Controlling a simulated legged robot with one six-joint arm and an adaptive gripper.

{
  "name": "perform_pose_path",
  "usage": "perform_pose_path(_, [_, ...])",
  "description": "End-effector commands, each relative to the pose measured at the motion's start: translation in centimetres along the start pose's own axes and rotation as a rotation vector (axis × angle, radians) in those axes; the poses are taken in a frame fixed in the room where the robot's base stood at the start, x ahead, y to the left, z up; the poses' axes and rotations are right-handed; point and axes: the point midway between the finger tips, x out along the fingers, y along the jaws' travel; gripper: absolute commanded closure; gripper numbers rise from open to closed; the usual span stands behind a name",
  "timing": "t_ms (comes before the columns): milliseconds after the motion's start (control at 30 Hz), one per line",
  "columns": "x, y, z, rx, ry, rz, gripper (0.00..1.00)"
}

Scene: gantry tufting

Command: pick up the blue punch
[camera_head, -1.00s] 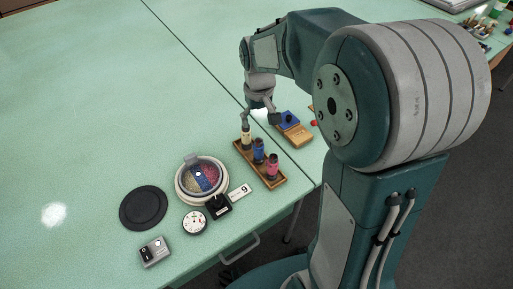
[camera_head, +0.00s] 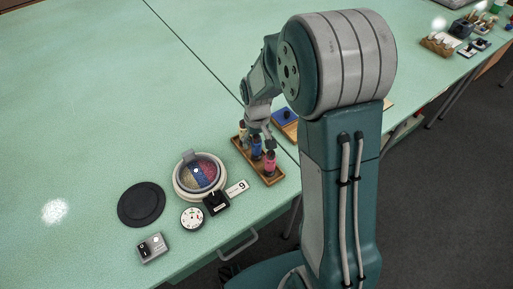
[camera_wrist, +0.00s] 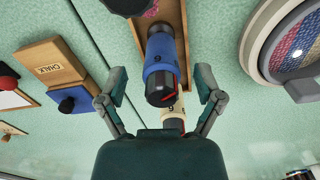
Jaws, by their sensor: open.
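The blue punch (camera_head: 256,150) stands in the middle of a narrow wooden tray (camera_head: 276,181), between a cream punch (camera_head: 242,130) and a pink-red punch (camera_head: 269,163). In the wrist view the blue punch (camera_wrist: 160,52) shows a dark end and lies between and beyond my fingers. My gripper (camera_wrist: 160,88) is open, with one finger on each side and a visible gap to the punch. In the head view my gripper (camera_head: 257,139) is above the tray, partly covering the blue punch's top. The cream punch (camera_wrist: 176,118) is partly hidden by my gripper's body.
A wooden chalk box (camera_wrist: 52,62) and a blue block with a dark knob (camera_wrist: 74,104) lie beside the tray. A round pot (camera_head: 178,186) with coloured sections, a black disc (camera_head: 141,204), a dial (camera_head: 192,218) and a grey switch box (camera_head: 152,248) stand left.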

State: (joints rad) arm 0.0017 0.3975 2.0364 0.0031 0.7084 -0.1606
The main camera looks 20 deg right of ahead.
Motion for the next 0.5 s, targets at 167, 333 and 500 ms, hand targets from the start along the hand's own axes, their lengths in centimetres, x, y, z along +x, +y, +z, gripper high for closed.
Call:
perform_pose_path(167, [0.46, -0.02, 0.02, 0.000, 0.001, 0.000, 0.15])
perform_pose_path(333, [0.43, -0.03, 0.01, 0.000, 0.001, 0.000, 0.42])
perform_pose_path(500, [0.45, -0.03, 0.00, 0.000, 0.000, 0.000, 1.00])
